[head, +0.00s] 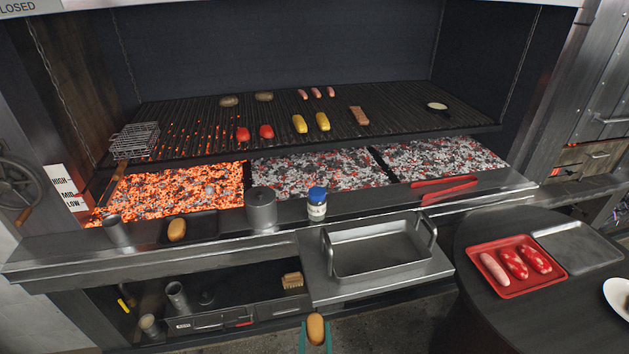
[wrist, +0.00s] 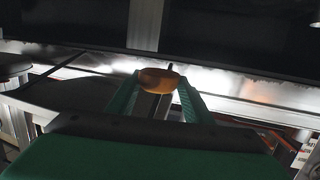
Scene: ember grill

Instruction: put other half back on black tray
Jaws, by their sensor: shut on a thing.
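My gripper (head: 316,337) shows at the bottom middle of the head view, with green fingers. It is shut on an orange-brown bun half (head: 316,328) and holds it in front of the grill, below the counter. In the wrist view the bun half (wrist: 159,80) sits between the green fingertips (wrist: 160,92). The black tray (head: 209,225) lies on the grill's front ledge at the left. Another bun half (head: 177,230) rests on its left part, and its right part is bare. My gripper is apart from the tray, lower and to its right.
A metal cup (head: 117,231) stands left of the tray, a grey canister (head: 261,210) and a blue-lidded jar (head: 317,204) to its right. A steel pan (head: 377,251) sits right of centre. A red tray (head: 509,287) with meat is on the round table. Hot coals glow behind the ledge.

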